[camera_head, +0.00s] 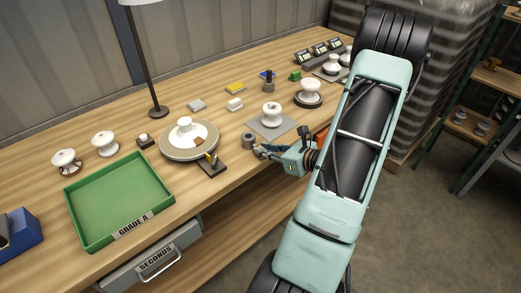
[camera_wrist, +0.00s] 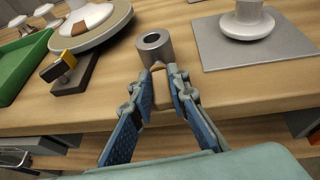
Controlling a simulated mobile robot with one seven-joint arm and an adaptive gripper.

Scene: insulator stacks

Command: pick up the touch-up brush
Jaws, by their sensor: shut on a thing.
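In the head view my gripper (camera_head: 262,151) is small, right of the grey cylinder (camera_head: 248,140).
A dark block with a yellow-and-black piece (camera_head: 212,165) and a round turntable (camera_head: 171,153) lie left. A grey plate (camera_head: 288,131) with a white insulator (camera_head: 271,115) is behind. A green tray (camera_head: 110,203) sits farther left.

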